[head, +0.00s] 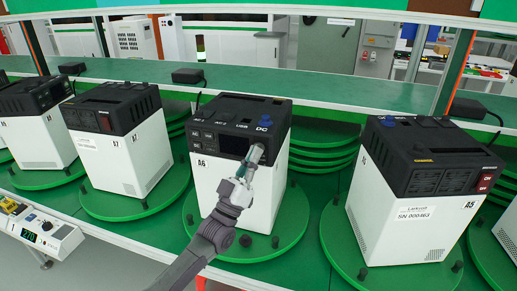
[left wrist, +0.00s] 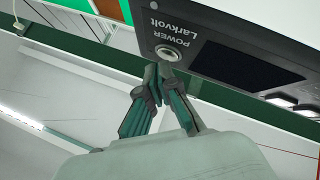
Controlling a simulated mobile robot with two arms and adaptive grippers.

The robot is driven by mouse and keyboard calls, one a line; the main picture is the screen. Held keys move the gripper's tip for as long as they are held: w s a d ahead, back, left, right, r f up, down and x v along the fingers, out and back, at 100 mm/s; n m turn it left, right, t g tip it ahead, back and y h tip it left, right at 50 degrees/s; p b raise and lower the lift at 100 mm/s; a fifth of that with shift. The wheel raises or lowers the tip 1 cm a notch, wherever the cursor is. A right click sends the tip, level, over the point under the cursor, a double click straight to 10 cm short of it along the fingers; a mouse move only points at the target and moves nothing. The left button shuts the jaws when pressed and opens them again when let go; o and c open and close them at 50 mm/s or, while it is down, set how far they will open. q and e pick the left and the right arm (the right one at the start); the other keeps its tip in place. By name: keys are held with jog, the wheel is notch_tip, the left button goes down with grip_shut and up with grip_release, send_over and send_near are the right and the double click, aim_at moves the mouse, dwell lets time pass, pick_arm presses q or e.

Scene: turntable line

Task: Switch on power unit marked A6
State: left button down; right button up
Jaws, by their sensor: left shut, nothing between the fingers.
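The power unit marked A6 (head: 208,185) stands in the middle of the head view on a green round plate. It has a white body and a black top section with a dark screen (head: 233,145). My left gripper (head: 255,155) is shut and empty at the right part of its front face. In the left wrist view, the gripper's fingertips (left wrist: 157,72) are together just beside a round silver button (left wrist: 168,53) labelled POWER. I cannot tell whether they touch it. The screen (left wrist: 245,66) beside the button is dark. My right gripper is not in view.
Unit A7 (head: 118,160) stands to the left and unit A5 (head: 405,220) to the right, each on its own green turntable. A small box with a green readout (head: 45,235) sits at the lower left. A green shelf (head: 330,98) runs behind.

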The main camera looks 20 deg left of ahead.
pick_arm(q)
jog(key=shift+w+b, duration=0.3)
jog(key=shift+w, duration=0.05)
dwell(0.3)
jog(key=shift+s, duration=0.1)
jog(key=shift+s+p, duration=0.45)
jog(key=shift+s, duration=0.25)
jog(key=s+p, duration=0.2)
jog(key=s, duration=0.3)
jog(key=shift+a+p, duration=0.1)
jog(key=shift+p, duration=0.2)
dwell(0.6)
